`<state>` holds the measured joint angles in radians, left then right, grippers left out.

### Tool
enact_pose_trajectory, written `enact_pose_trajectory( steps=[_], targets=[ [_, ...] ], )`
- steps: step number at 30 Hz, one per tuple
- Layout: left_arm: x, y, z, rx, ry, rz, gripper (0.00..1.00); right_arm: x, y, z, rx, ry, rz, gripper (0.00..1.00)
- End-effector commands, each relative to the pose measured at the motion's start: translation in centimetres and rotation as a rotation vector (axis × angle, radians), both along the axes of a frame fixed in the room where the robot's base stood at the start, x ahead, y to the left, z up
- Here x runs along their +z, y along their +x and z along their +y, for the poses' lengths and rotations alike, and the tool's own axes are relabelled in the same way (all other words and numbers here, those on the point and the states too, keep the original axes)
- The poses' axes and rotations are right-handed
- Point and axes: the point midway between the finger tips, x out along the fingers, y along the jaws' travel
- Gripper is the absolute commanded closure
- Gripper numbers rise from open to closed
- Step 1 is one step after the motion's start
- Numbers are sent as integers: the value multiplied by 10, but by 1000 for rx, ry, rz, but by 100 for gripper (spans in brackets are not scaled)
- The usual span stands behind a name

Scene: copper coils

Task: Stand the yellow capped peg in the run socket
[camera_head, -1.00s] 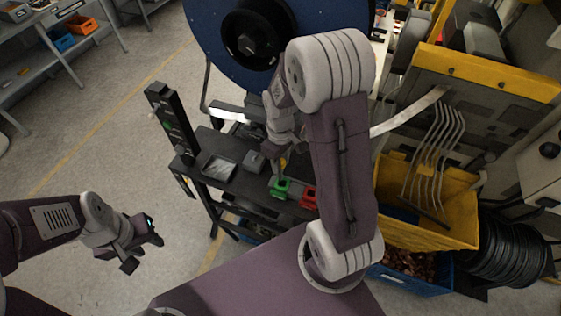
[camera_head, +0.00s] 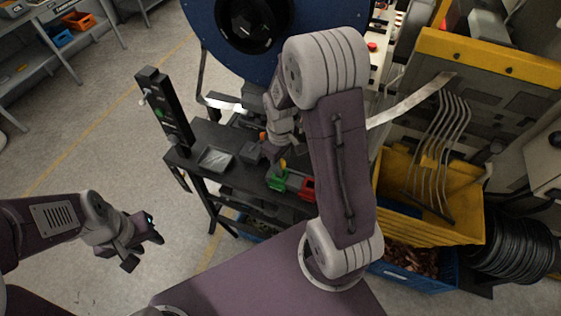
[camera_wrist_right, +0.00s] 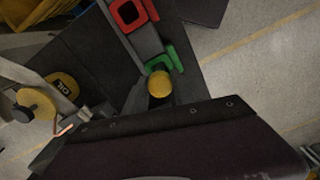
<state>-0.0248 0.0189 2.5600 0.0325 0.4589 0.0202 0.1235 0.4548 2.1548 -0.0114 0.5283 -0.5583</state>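The yellow capped peg (camera_head: 283,163) shows as a small yellow cap at my right gripper (camera_head: 276,150), just above the green socket (camera_head: 277,180). In the right wrist view the round yellow cap (camera_wrist_right: 159,84) sits between the grey fingers, which appear shut on the peg. The green socket (camera_wrist_right: 163,61) lies right beside the cap there; whether the peg's lower end is inside is hidden. A red socket (camera_head: 308,188) stands to the right of the green one. No label tells which is the run socket. My left gripper (camera_head: 143,245) is open and empty over the floor.
The sockets are on a black stand (camera_head: 237,182) with a grey tray (camera_head: 215,158) and a dark upright post (camera_head: 165,112). A blue reel (camera_head: 205,30) rises behind. A yellow bin (camera_head: 400,195) stands right.

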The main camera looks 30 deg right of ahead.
Motion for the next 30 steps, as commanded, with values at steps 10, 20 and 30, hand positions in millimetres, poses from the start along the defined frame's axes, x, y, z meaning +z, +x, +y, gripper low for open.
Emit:
enact_pose_trajectory(
  steps=[10, 20, 30],
  targets=[
    [0, 0, 0, 0, 0, 0, 64, 0, 0, 0, 0, 0, 0, 45],
    [-9, 0, 0, 0, 0, 0, 64, 52, 2, 0, 0, -1, -7, 45],
    [-12, 0, 0, 0, 0, 0, 64, 91, 0, 1, 0, -1, 0, 45]
  ],
)
